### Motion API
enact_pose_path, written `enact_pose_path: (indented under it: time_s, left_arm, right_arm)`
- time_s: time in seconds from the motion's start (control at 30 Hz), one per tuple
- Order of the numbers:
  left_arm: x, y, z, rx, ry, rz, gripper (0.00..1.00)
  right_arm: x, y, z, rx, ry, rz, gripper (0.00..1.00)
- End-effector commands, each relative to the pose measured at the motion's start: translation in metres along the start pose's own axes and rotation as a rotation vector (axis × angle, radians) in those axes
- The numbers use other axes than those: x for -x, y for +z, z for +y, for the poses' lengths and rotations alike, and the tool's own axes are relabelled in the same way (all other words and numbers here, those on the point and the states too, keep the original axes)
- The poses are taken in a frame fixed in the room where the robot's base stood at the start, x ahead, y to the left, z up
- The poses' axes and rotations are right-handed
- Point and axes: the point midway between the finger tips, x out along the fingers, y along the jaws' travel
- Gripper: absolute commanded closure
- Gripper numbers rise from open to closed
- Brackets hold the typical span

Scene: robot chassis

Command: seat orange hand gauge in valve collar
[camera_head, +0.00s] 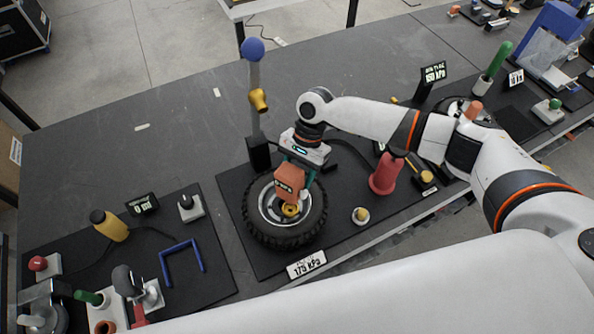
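The orange hand gauge (289,178) is held between the teal fingers of my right gripper (295,176), which points down over the wheel (318,222). The yellow valve collar (290,210) sits at the wheel's hub, directly below the gauge's lower end in the picture. The gauge overlaps the collar's upper edge, and I cannot tell whether they touch. My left gripper is not in view.
A post with a blue ball (253,49) and yellow fitting (259,99) stands behind the wheel. A red cone-shaped piece (386,174) and a small yellow-topped knob (361,215) are to the right. A blue bracket (181,263) lies left.

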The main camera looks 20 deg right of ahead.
Motion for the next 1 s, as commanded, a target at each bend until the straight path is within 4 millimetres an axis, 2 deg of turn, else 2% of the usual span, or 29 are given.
enact_pose_path:
  time_s: [0.2,0.43,1.0]
  left_arm:
    - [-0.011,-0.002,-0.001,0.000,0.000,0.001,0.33]
    - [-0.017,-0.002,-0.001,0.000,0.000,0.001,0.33]
    - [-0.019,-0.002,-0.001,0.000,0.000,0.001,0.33]
  right_arm:
    - [-0.023,0.009,0.000,0.000,0.000,0.002,0.81]
    - [-0.039,0.015,0.001,0.000,0.001,0.002,0.81]
    - [-0.045,0.019,0.001,0.001,0.002,0.001,0.81]
